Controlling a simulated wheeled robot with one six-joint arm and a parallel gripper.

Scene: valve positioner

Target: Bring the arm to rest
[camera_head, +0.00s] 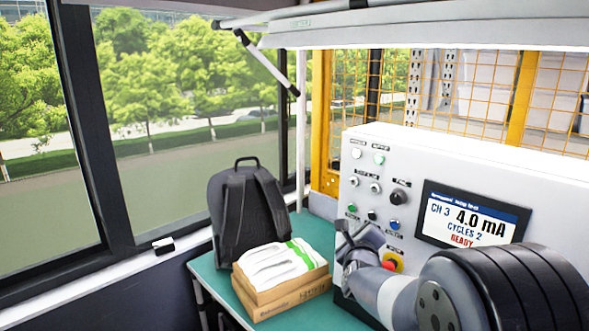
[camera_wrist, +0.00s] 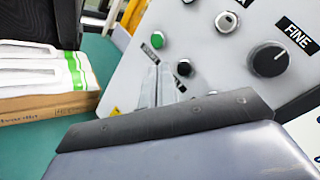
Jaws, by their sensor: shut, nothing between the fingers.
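My arm reaches in from the lower right in the head view, with my gripper (camera_head: 347,236) raised in front of the left part of the white control panel (camera_head: 365,215). The gripper is shut and empty. In the wrist view the closed fingertips (camera_wrist: 158,84) show beyond the dark wrist edge, beside a green button (camera_wrist: 157,40) and a black button (camera_wrist: 184,68). I cannot tell whether the fingers touch the panel. The panel's screen (camera_head: 470,220) reads CH 3, 4.0 mA, CYCLES 2, READY. My arm hides the lower part of the panel.
A red stop button on a yellow base (camera_head: 393,262) sits close to my arm. A black FINE knob (camera_wrist: 268,59) is right of the fingers.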

